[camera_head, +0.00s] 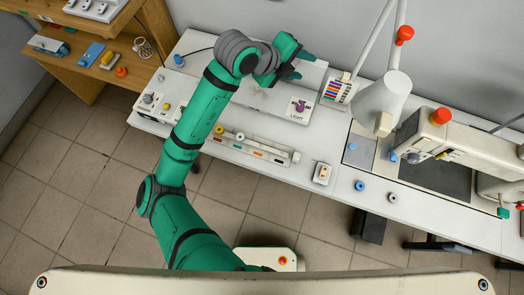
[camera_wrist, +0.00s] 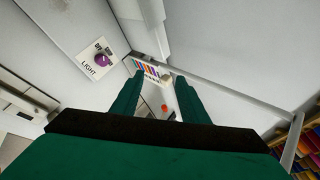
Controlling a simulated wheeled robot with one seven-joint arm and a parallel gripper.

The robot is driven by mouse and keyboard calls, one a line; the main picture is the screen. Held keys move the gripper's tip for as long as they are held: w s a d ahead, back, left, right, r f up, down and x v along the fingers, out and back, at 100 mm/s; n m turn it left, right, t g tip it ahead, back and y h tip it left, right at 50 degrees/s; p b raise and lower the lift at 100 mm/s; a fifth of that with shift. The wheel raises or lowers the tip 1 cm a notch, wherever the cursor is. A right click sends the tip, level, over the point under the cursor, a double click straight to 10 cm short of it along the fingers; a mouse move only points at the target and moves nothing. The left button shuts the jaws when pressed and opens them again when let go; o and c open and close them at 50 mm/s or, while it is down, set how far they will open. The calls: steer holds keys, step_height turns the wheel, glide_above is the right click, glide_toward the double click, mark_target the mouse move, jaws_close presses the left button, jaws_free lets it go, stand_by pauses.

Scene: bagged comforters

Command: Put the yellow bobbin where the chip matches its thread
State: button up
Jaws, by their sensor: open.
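A small yellow bobbin (camera_head: 219,129) appears to sit at the left end of a long white rack (camera_head: 262,156) along the table's front edge. A pale bobbin (camera_head: 240,137) is beside it. Small coloured chips, including green and orange ones, show along the rack's front; their exact match to threads is too small to read. My gripper (camera_head: 301,67) is open and empty, above the back of the table, well behind and right of the yellow bobbin. In the wrist view my gripper (camera_wrist: 158,84) points toward a striped colour card (camera_wrist: 146,68); neither rack nor yellow bobbin is recognisable there.
A wooden shelf (camera_head: 120,50) is at the left.

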steer(key=d+r+n+t+h, duration=0.3)
steer(key=d+r+n+t, duration=0.45)
steer(key=n, duration=0.55)
steer(key=s+a+f+n+t+y, duration=0.2)
steer(key=s+a+f+n+y, duration=0.3)
steer(key=s+f+n, duration=0.4)
steer(key=s+a+f+n+t+y, duration=0.2)
steer(key=s+a+f+n+y, duration=0.25)
steer(key=s+f+n, duration=0.4)
steer(key=s+a+f+g, duration=0.1)
steer(key=s+a, duration=0.3)
steer(key=s, duration=0.6)
steer(key=s+a+f+m+y, duration=0.1)
steer(key=s+a, duration=0.3)
steer(key=s, duration=0.6)
steer(key=shift+a+f+g, duration=0.25)
steer(key=shift+f+g, duration=0.1)
steer(key=shift+f, duration=0.35)
steer(key=shift+s+m+y, duration=0.2)
steer(key=shift+m+y, duration=0.05)
